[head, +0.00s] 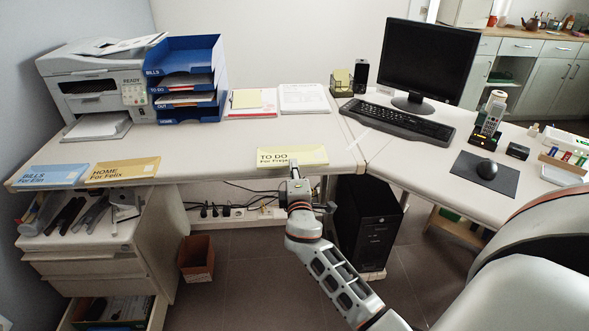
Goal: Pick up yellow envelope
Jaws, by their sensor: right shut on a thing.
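A yellow envelope (292,155) marked "TO DO For Freja" is at the front edge of the desk, in the middle of the head view. My right gripper (295,171) is at the envelope's near edge, shut on it. The gripper's fingers are small here and partly hidden. I cannot tell whether the envelope is lifted or still touches the desk top. My left gripper is not in view.
Blue "BILLS" (50,174) and tan "HOME" (123,170) envelopes lie at the desk's left front. A blue tray stack (187,56) stands beside the printer (92,82). Papers (303,98), a keyboard (397,121) and monitor (428,58) are behind. Desk (225,149) left of the yellow envelope is clear.

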